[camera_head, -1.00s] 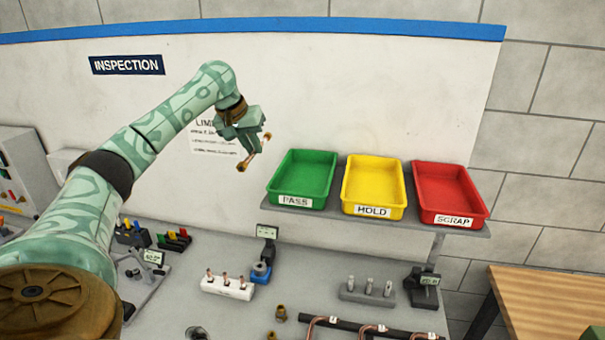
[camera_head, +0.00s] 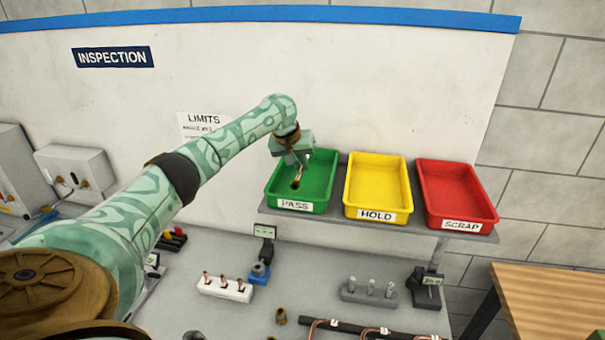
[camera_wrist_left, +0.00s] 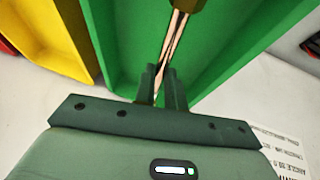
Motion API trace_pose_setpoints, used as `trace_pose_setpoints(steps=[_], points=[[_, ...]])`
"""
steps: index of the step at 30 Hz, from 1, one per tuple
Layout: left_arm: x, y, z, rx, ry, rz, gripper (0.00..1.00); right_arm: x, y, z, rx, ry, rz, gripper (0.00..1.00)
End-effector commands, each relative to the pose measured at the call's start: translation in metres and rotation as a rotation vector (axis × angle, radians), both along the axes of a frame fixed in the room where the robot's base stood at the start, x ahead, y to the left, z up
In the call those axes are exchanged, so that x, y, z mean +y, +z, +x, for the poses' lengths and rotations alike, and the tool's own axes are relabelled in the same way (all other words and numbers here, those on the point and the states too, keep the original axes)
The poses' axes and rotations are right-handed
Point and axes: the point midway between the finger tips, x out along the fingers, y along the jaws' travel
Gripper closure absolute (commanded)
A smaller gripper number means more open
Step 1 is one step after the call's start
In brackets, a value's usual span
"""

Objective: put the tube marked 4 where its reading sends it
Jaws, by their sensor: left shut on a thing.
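A copper tube (camera_head: 297,181) with a brass end hangs tilted in my left gripper (camera_head: 301,168). The gripper is shut on it, over the green PASS tray (camera_head: 318,205). In the left wrist view the tube (camera_wrist_left: 174,40) runs up from between the fingers (camera_wrist_left: 165,85), with the green tray (camera_wrist_left: 240,40) behind it. I cannot tell whether the tube touches the tray floor. No number shows on the tube. The yellow HOLD tray (camera_head: 377,185) and red SCRAP tray (camera_head: 455,190) stand to the right and look empty. My right gripper is not in view.
The trays sit side by side on a grey shelf (camera_head: 440,233). Below are a white block with several copper pieces (camera_head: 226,290), a blue gauge (camera_head: 259,273), a grey block with pins (camera_head: 369,293) and a dark gauge (camera_head: 426,286). A LIMITS sheet (camera_head: 203,121) is on the wall.

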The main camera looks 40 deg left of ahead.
Motion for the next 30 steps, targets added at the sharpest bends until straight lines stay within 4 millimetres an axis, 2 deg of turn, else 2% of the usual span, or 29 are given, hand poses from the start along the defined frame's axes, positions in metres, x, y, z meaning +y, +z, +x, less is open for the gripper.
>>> trace_pose_setpoints(steps=[3, 8, 21, 22, 30], points=[[-0.007, -0.015, 0.007, 0.003, -0.002, 0.0, 1.0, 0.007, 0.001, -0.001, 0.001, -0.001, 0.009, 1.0], [-0.006, -0.037, 0.006, 0.001, -0.002, 0.001, 1.0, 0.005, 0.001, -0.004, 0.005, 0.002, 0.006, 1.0], [-0.005, -0.043, 0.005, 0.001, -0.002, 0.0, 1.0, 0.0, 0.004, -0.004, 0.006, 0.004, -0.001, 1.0], [-0.005, -0.043, 0.005, 0.001, -0.001, 0.002, 0.8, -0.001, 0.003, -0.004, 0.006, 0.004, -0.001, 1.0], [-0.005, -0.044, 0.005, 0.003, -0.002, 0.003, 0.79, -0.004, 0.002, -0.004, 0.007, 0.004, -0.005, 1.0]])
